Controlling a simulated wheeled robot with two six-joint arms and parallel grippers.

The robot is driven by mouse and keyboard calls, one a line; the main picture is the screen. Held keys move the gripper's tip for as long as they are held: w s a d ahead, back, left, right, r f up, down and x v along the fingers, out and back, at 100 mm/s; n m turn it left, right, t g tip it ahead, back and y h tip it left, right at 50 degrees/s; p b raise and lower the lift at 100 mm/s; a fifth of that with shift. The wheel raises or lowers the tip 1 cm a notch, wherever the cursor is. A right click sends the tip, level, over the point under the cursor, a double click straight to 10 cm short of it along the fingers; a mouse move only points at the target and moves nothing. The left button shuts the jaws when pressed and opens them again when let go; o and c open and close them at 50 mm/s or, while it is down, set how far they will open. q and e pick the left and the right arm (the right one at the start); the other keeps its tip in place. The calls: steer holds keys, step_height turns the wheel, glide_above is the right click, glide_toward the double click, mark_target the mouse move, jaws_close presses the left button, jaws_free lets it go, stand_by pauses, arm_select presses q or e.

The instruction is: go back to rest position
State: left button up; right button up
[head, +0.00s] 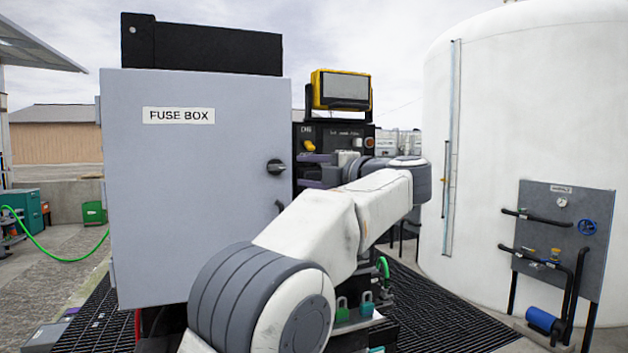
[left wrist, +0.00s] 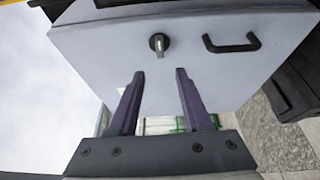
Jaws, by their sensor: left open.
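My left arm reaches in from the bottom of the head view, with its left gripper (head: 312,172) beside the right edge of the grey fuse box (head: 190,200). In the left wrist view the left gripper (left wrist: 158,74) has its two purple fingers apart, with nothing between them. The fuse box front (left wrist: 200,75) lies ahead of the fingers there. Its dark rotary knob (head: 275,167) also shows beyond the fingertips in the left wrist view (left wrist: 159,43), apart from them. The black pull handle (left wrist: 231,44) is to the knob's right. My right gripper is in neither view.
A black control panel with a yellow-framed screen (head: 341,90) stands behind the gripper. A white tank (head: 520,120) with a grey valve panel (head: 562,240) and pipes is at right. Dark grating (head: 440,315) covers the floor. A green hose (head: 60,258) lies at left.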

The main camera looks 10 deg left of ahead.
arm_select(q)
steer(key=w+f+m+t+h, duration=0.2)
steer(key=w+m+t+h, duration=0.35)
steer(key=m, duration=0.55)
step_height(320, 180, down, 11)
steer(key=d+m+t+h, duration=0.25)
steer(key=m+h, duration=0.35)
steer(key=m, duration=0.3)
steer(key=s+f+m+g+h, duration=0.2)
steer(key=s+f+m+g, duration=0.3)
steer(key=f, duration=0.6)
steer(key=s+f+m+g+h, duration=0.2)
steer(key=s+f+g, duration=0.1)
steer(key=s+f, duration=0.55)
steer(key=s+a+f+m+g, duration=0.15)
steer(key=s+f+g, duration=0.25)
steer(key=s+f, duration=0.4)
steer(key=s+a+f+m+g, duration=0.1)
steer(key=s+a+f+g, duration=0.2)
steer(key=s+f, duration=0.5)
steer(key=s+d+r+m+g, duration=0.1)
steer(key=s+d+r+m, duration=0.2)
steer(key=s+d, duration=0.4)
steer(key=s+d+r+m+g, duration=0.2)
steer(key=s+d+r+m, duration=0.2)
steer(key=s+d, duration=0.3)
steer(key=shift+s+r, duration=0.45)
steer(key=shift+s, duration=0.55)
steer(key=shift+h, duration=0.25)
